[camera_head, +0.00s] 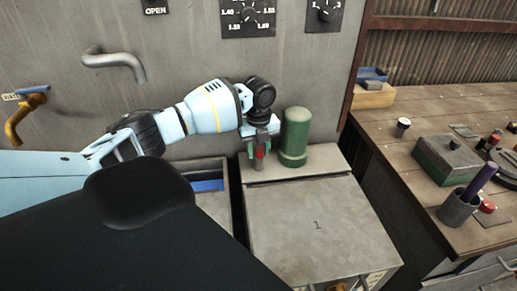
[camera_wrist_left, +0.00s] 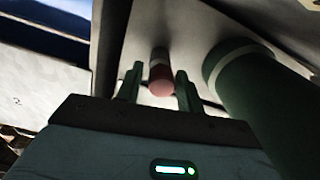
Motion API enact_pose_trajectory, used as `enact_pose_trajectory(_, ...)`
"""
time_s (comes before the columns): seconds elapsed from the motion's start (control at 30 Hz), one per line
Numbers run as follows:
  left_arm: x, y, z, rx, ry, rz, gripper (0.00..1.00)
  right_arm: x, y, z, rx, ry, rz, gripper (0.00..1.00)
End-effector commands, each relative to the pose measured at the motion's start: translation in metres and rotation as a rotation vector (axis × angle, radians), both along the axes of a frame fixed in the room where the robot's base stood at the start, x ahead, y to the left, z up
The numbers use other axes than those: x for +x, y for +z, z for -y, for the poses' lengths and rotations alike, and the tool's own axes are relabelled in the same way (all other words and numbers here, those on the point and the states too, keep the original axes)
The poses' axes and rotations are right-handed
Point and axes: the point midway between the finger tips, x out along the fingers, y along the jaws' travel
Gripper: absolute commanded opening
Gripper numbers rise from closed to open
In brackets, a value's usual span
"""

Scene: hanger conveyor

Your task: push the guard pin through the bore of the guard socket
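My left gripper (camera_head: 257,158) points down at the back of the grey cabinet, just left of a green cylinder. A small red-topped piece (camera_head: 260,153), which looks like the guard pin, stands between its fingers. In the left wrist view, my left gripper (camera_wrist_left: 159,92) has its two green fingers apart, one on each side of the red rounded end (camera_wrist_left: 161,87). Gaps show between the fingers and the red end. A pale shank runs behind the red end to the grey surface. I cannot make out the guard socket's bore. My right gripper is not in view.
The green cylinder (camera_head: 295,137) stands close to the right of my left gripper. The cabinet top (camera_head: 317,225) marked 1 is clear. An open bin (camera_head: 222,168) with a blue piece lies left. The wooden bench (camera_head: 400,170) at right holds a green box (camera_head: 450,160) and a cup (camera_head: 456,210).

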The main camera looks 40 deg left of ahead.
Motion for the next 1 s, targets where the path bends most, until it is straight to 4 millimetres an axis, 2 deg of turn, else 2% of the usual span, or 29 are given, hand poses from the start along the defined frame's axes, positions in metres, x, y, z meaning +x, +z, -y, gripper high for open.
enact_pose_trajectory(0.03, 0.000, 0.000, 0.000, 0.000, 0.000, 0.000, 0.40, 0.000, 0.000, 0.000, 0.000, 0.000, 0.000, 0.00)
enact_pose_trajectory(0.2, 0.000, 0.000, 0.000, 0.000, 0.000, 0.000, 0.62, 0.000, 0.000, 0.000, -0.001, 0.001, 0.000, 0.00)
enact_pose_trajectory(0.57, 0.000, 0.000, 0.000, 0.000, 0.000, 0.000, 0.63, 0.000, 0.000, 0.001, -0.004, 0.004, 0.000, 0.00)
enact_pose_trajectory(1.0, 0.001, 0.065, 0.000, 0.000, 0.000, 0.004, 0.63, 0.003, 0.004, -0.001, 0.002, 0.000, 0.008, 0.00)
